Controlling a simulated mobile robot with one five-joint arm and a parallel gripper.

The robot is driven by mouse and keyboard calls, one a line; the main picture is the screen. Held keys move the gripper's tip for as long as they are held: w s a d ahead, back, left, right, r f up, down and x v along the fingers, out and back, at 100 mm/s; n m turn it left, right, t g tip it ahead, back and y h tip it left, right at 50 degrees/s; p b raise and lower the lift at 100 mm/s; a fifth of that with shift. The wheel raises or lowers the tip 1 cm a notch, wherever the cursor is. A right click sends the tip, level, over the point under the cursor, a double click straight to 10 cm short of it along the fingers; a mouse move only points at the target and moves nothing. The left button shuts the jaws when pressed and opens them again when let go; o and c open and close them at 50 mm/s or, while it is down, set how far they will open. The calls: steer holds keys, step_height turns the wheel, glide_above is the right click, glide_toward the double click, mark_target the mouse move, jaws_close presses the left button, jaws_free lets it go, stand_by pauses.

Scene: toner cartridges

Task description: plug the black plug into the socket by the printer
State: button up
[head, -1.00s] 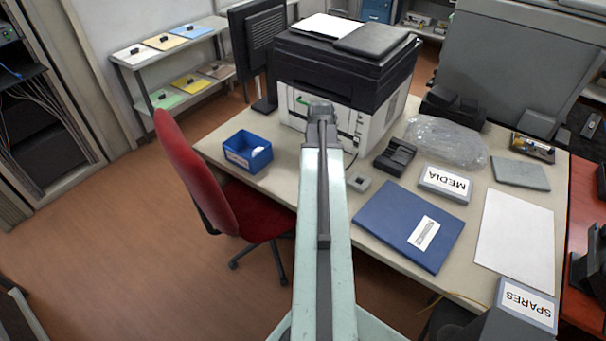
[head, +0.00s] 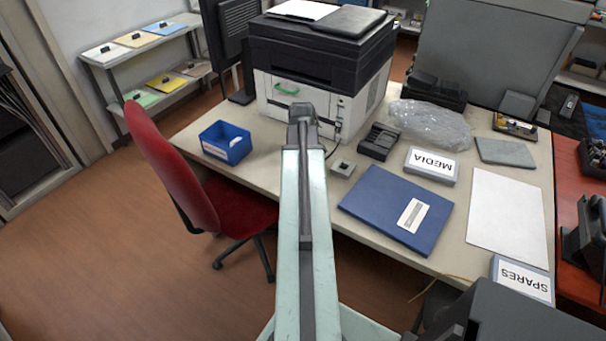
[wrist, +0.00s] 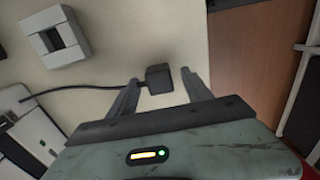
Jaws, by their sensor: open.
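The black plug (wrist: 159,78) lies on the beige desk in the wrist view, between the tips of my gripper (wrist: 160,80). The fingers are open, with a gap on each side of the plug. A black cable (wrist: 85,88) runs from the plug to the left, toward the white printer housing (wrist: 28,118). The pale grey socket (wrist: 57,38) is on the desk at the upper left, apart from the plug. In the head view the socket (head: 343,168) sits right of my arm, in front of the printer (head: 320,75). My arm hides the plug and fingers there.
A blue bin (head: 226,143) stands left of my arm and a red chair (head: 170,165) is at the desk's left edge. A black cradle (head: 378,141), a MEDIA box (head: 431,165) and a blue folder (head: 397,208) lie right of the socket.

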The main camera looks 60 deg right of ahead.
steer(key=shift+f, duration=0.55)
steer(key=shift+r, duration=0.1)
jaws_close()
steer(key=shift+r, duration=0.1)
steer(key=shift+r, duration=0.1)
steer(key=shift+r+p, duration=1.45)
steer(key=shift+p, duration=0.2)
steer(key=shift+r, duration=0.25)
step_height(320, 180, up, 4)
steer(key=p, duration=0.4)
steer(key=shift+f, duration=0.1)
